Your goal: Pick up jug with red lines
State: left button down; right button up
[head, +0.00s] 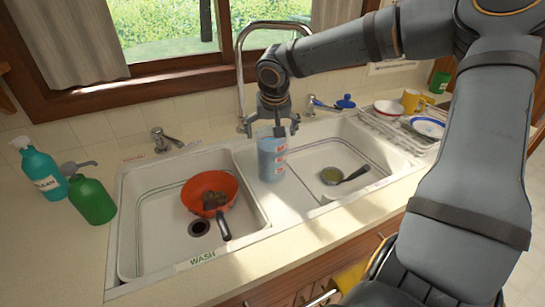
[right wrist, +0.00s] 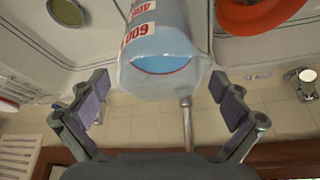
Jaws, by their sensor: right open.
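The jug with red lines (head: 271,158) is translucent, bluish and upright on the divider between the two sink basins. In the right wrist view the jug (right wrist: 160,40) fills the top middle, with red numbers on its side and bluish contents visible. My right gripper (head: 278,127) is at the jug's top in the head view. In the right wrist view its two fingers (right wrist: 160,98) are spread, one on each side of the jug's near end, with gaps on both sides. It holds nothing. My left gripper is in neither view.
The left basin holds an orange-red strainer (head: 209,191) with a dark handle. The right basin holds a ladle (head: 345,175). The tall faucet (head: 240,75) stands close behind the jug. Soap bottles (head: 92,200) are at left, a dish rack (head: 400,128) at right.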

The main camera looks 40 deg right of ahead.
jog(key=x, duration=0.5)
jog(key=shift+w+d+r, duration=0.1)
jog(key=shift+w+d, duration=0.1)
jog(key=shift+w, duration=0.05)
jog(key=shift+s+a+r, duration=0.1)
jog(key=shift+s, duration=0.05)
jog(key=shift+c, duration=0.5)
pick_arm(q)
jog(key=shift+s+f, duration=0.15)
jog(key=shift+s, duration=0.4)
pick_arm(e)
jog(key=c, duration=1.7)
